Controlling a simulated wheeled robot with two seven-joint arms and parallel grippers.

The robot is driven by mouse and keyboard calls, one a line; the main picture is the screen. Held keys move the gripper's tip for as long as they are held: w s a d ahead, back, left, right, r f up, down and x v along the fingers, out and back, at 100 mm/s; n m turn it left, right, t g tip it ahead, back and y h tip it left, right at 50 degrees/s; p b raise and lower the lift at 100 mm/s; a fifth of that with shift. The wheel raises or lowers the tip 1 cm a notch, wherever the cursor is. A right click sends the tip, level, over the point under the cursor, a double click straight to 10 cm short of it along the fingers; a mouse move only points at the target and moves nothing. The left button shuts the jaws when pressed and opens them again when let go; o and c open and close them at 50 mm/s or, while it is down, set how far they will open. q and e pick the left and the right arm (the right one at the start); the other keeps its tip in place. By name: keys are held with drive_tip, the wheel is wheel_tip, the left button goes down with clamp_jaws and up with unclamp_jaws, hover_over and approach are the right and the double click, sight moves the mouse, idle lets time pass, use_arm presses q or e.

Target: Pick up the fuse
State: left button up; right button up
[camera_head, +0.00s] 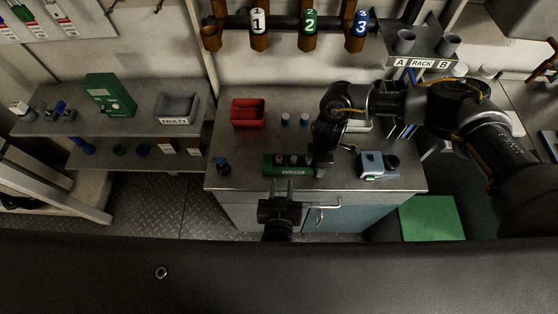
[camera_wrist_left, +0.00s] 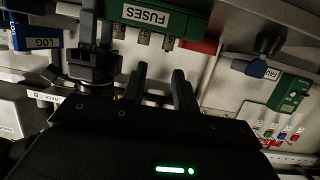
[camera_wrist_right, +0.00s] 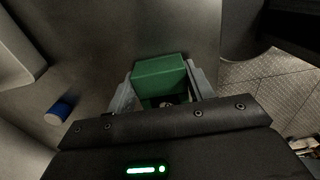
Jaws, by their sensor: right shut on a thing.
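The green fuse block (camera_head: 273,170), labelled FUSES, is at the front of the grey bench. Several small grey fuses (camera_head: 293,160) stand along it; some also show in the left wrist view (camera_wrist_left: 144,36). My right gripper (camera_head: 322,168) is down at the block's right end. In the right wrist view its fingers sit on both sides of a green body (camera_wrist_right: 160,76), seemingly the block; a small part between the fingers is mostly hidden. My left gripper (camera_head: 280,185) is in front of the block, fingers apart and empty.
A red bin (camera_head: 248,113) and two blue-topped pieces (camera_head: 285,119) stand behind the block. A grey-blue device (camera_head: 372,165) is to its right. A FAULTY bin (camera_head: 177,108) is on the left shelf.

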sight(279, 160)
use_arm(q)
drive_tip(key=shift+n+y, duration=0.3)
drive_tip(key=shift+y, duration=0.1)
drive_tip(key=x, duration=1.2)
drive_tip(key=shift+a, duration=0.4)
drive_tip(key=shift+s, duration=0.1)
clamp_jaws()
